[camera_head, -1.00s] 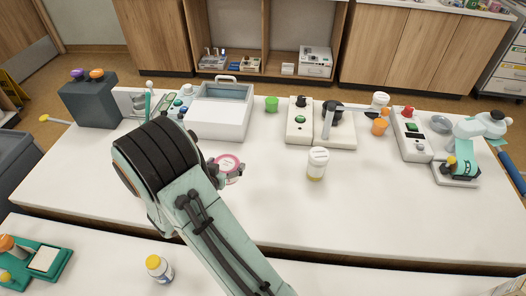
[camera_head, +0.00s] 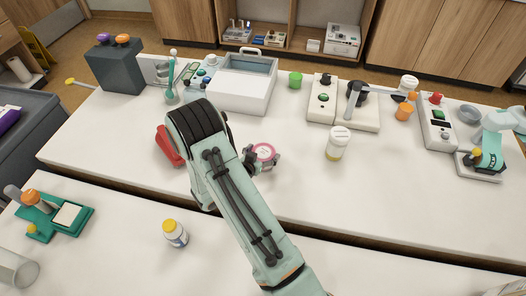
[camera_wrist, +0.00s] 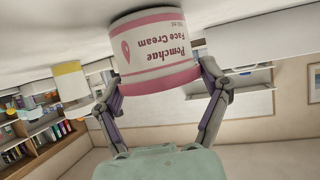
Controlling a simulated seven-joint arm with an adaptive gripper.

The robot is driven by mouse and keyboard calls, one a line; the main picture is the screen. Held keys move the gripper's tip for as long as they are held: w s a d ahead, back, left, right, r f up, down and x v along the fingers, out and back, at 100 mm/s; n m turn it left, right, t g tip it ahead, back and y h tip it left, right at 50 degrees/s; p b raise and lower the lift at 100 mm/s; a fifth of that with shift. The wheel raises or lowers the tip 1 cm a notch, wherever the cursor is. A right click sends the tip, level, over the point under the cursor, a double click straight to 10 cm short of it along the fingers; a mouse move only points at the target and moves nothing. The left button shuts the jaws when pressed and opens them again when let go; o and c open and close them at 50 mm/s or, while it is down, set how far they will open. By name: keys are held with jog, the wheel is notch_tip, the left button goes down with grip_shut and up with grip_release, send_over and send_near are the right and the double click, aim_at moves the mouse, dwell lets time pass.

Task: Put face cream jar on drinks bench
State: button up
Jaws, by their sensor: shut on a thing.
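The face cream jar (camera_head: 264,152) is white with pink bands and a pink-rimmed lid. In the wrist view the jar (camera_wrist: 155,50) fills the upper middle, its "Face Cream" label upside down. My gripper (camera_head: 262,162) is shut on it, one finger on each side. The jar is over the white bench (camera_head: 300,185); I cannot tell whether it touches the surface. Whether this is the drinks bench does not show.
A white jar with a yellow base (camera_head: 337,144) stands to the right of my gripper. A red object (camera_head: 168,146) lies left of my arm. A white open-topped box (camera_head: 242,88) and several devices line the back. A bottle (camera_head: 175,233) stands on the nearer surface.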

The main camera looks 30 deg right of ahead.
jog(key=shift+f, duration=0.1)
jog(key=o, duration=1.2)
jog(key=s+a+r+n+g+y, duration=0.2)
jog(key=s+a+r, duration=0.4)
jog(key=s, duration=0.3)
jog(key=s+a+r+n+g+y, duration=0.3)
jog(key=s+a+r+n+y, duration=0.2)
jog(key=s, duration=0.4)
jog(key=s+a+r+n+g+y, duration=0.2)
jog(key=s+a+r+n+y, duration=0.2)
jog(key=s+a+r, duration=0.3)
jog(key=shift+s+a+n, duration=0.25)
jog(key=shift+s+n, duration=0.45)
jog(key=shift+s, duration=0.25)
